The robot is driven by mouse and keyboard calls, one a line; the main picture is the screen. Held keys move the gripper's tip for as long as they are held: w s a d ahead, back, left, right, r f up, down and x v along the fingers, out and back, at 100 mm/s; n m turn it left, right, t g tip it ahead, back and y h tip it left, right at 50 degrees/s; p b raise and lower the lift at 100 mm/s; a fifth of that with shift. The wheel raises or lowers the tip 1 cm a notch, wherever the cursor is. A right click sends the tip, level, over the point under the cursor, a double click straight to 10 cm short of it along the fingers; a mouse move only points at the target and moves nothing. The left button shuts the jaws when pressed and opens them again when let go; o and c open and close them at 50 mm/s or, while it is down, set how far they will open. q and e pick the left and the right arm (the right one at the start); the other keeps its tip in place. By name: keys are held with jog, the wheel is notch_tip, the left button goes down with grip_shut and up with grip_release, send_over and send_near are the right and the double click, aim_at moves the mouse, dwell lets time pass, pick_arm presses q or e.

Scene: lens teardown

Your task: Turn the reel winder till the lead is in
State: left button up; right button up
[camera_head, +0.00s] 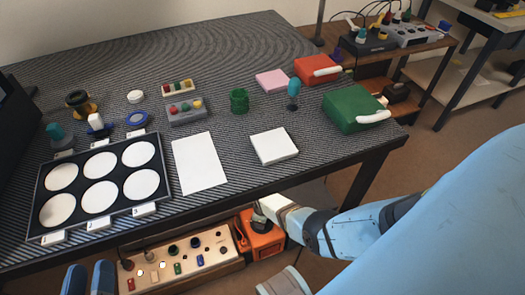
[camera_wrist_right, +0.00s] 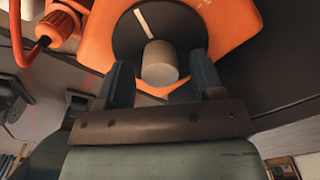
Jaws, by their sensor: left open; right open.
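The orange reel winder (camera_head: 265,246) sits low in front of the table, partly hidden by my right arm in the head view. In the right wrist view its orange housing (camera_wrist_right: 98,40) carries a dark disc (camera_wrist_right: 125,38) with a white line and a grey cylindrical knob (camera_wrist_right: 160,63). My right gripper (camera_wrist_right: 161,72) is open, its fingers on either side of the knob; I cannot tell whether they touch it. A red-orange lead (camera_wrist_right: 17,35) runs by an orange fitting (camera_wrist_right: 60,22) at the left. My left gripper (camera_head: 88,279) is open and empty at the bottom left.
A wooden panel (camera_head: 215,235) with sockets and small parts lies left of the winder. The table edge (camera_head: 330,163) is just above my right arm. The table holds a tray (camera_head: 108,143) with white discs, a white sheet (camera_head: 199,163) and a green case (camera_head: 350,108).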

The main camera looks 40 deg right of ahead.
jog(key=shift+r, duration=0.35)
notch_tip(320, 180, up, 6)
jog(key=p, duration=0.6)
jog(key=shift+f, duration=0.15)
jog(key=shift+r+p, duration=0.5)
jog(key=shift+p, duration=0.05)
pick_arm(q)
jog(key=s+a+f+g+y, duration=0.2)
jog(key=a+f+g+y, duration=0.1)
jog(key=f, duration=0.5)
jog(key=shift+s+a+f+g+y, duration=0.2)
jog(key=shift+a+f+g+y, duration=0.2)
jog(key=shift+a+g, duration=0.45)
jog(key=shift+d, duration=0.1)
